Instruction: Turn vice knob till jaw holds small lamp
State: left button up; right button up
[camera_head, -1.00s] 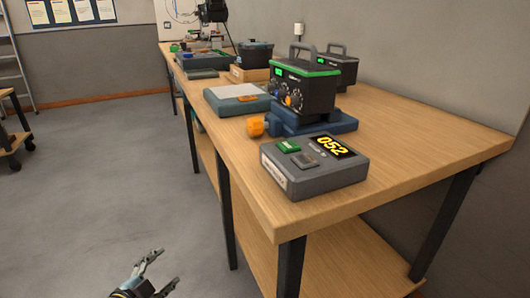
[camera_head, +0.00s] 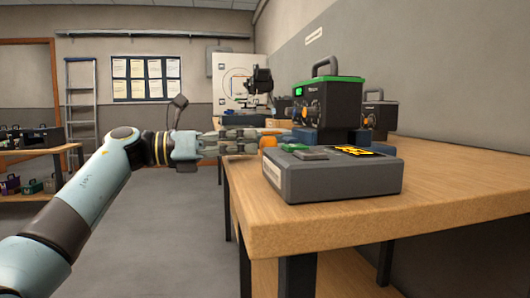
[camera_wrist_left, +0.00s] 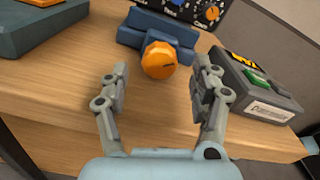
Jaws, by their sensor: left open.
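The blue vice (camera_head: 305,135) sits on the bench. Its orange knob (camera_head: 268,140) faces my left gripper, and the knob also shows clearly in the left wrist view (camera_wrist_left: 158,60). My left gripper (camera_head: 248,141) is level with the knob at the bench's left edge. In the wrist view its fingers are spread either side of the knob, with gaps on both sides. My right gripper is not in view.
In the wrist view, another grey-green case (camera_wrist_left: 40,30) lies left of the vice. A second black unit (camera_head: 380,115) stands behind.

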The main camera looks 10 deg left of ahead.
aim_at(261, 146)
pick_arm(q)
jog(key=shift+b+x, duration=0.35)
jog(key=shift+x, duration=2)
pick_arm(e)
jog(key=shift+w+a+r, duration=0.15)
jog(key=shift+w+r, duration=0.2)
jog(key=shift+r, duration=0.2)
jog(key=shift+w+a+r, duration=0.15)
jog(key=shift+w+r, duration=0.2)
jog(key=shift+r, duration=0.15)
pick_arm(q)
jog(key=shift+c, duration=0.5)
jog(key=c, duration=1.1)
jog(key=shift+f, duration=0.1)
jog(key=m+b, duration=0.4)
jog(key=shift+f, duration=0.15)
jog(key=shift+s, duration=0.1)
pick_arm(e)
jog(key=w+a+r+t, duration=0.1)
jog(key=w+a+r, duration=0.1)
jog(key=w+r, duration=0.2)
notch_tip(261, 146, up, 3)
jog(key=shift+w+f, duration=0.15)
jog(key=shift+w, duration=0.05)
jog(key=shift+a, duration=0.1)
pick_arm(q)
jog(key=o, duration=1.2)
